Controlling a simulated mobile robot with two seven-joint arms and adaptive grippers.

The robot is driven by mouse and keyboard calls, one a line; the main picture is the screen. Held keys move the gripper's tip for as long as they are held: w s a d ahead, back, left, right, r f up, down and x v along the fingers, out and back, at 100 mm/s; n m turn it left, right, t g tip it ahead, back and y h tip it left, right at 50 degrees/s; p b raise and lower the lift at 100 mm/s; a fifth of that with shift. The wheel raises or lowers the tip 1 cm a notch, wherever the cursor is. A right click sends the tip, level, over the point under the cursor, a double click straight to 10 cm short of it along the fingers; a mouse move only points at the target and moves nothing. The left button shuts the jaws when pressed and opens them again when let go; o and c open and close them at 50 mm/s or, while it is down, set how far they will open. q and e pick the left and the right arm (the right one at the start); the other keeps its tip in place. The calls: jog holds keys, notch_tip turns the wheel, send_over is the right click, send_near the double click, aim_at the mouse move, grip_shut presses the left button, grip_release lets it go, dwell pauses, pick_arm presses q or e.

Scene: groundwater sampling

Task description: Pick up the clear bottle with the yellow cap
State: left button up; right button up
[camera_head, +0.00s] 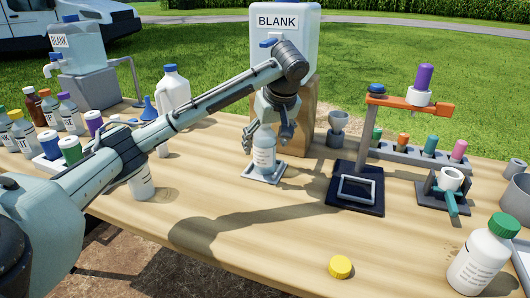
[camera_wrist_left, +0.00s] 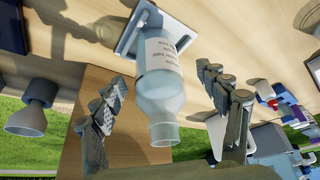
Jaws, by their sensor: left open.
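A clear, whitish bottle (camera_head: 264,152) with a printed label stands open, without a cap, on a small pale square stand (camera_head: 265,174). A loose yellow cap (camera_head: 340,267) lies on the table near the front edge. My left gripper (camera_head: 267,136) is open above and around the upper part of the bottle. In the left wrist view the bottle (camera_wrist_left: 160,90) lies between the two spread fingers, with a gap visible on both sides and its open mouth toward the camera. The stand also shows there (camera_wrist_left: 128,40). My right gripper is not in view.
A large BLANK container (camera_head: 300,40) on a wooden block (camera_head: 302,115) stands just behind the bottle. A dark stand with an orange arm (camera_head: 410,103) is to the right. Several capped bottles crowd the left. A green-capped white bottle (camera_head: 480,262) is front right.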

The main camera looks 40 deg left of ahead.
aim_at(265, 152)
pick_arm(q)
jog(key=x, duration=0.4)
jog(key=shift+w+f, duration=0.2)
jog(key=shift+c, duration=0.2)
jog(key=c, duration=1.5)
